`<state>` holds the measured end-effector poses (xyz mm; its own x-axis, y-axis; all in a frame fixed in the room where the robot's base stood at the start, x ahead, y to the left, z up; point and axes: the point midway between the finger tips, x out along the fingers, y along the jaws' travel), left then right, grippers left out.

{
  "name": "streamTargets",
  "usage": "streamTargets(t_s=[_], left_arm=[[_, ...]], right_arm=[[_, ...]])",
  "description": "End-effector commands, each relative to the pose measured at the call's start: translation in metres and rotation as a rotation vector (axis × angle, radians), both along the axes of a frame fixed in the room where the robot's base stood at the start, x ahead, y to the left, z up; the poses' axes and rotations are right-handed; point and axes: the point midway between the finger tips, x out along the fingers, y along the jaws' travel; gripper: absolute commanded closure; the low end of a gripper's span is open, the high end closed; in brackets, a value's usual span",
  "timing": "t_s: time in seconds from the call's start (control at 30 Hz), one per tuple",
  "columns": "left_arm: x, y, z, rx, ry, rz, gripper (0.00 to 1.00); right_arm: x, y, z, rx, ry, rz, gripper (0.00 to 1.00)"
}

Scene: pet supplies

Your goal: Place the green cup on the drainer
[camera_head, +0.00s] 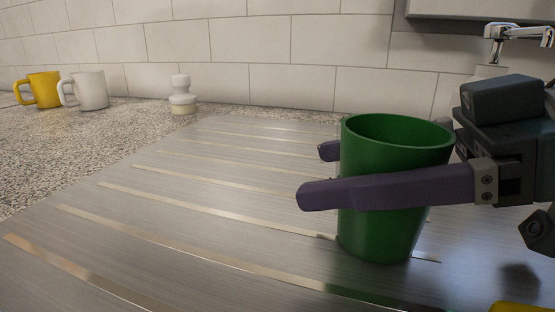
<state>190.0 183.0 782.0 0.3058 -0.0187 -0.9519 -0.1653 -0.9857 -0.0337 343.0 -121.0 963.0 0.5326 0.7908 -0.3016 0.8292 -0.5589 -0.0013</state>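The green cup (385,235) is upright at the right of the head view, over the ridged metal drainer (190,215). Its base is at or just above the drainer surface; I cannot tell whether it touches. My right gripper (322,172) comes in from the right, with one purple finger across the near side of the cup and the other behind it. It appears shut on the cup's body. Much of the far finger is hidden by the cup. My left gripper is not in view.
A yellow mug (42,90) and a white mug (92,91) stand on the speckled counter (75,145) at the back left. A white knobbed object (181,95) stands near the tiled wall. A metal faucet (520,33) is at the upper right. The drainer left of the cup is clear.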

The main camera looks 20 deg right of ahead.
Motion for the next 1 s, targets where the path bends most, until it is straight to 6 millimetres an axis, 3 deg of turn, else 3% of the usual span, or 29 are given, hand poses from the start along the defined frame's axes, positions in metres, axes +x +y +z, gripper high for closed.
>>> streamTargets(t_s=[0.17,0.47,0.63,1.0], left_arm=[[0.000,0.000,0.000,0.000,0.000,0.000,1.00],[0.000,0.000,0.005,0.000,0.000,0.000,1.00],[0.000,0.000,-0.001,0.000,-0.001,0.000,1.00],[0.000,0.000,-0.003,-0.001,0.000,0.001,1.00]], right_arm=[[0.000,0.000,0.000,-0.001,0.001,0.000,0.00],[0.000,0.000,0.005,-0.001,0.001,0.000,0.00],[-0.010,-0.015,0.005,-0.003,0.005,-0.004,0.00],[-0.041,-0.061,0.026,0.002,0.003,-0.002,0.00]])
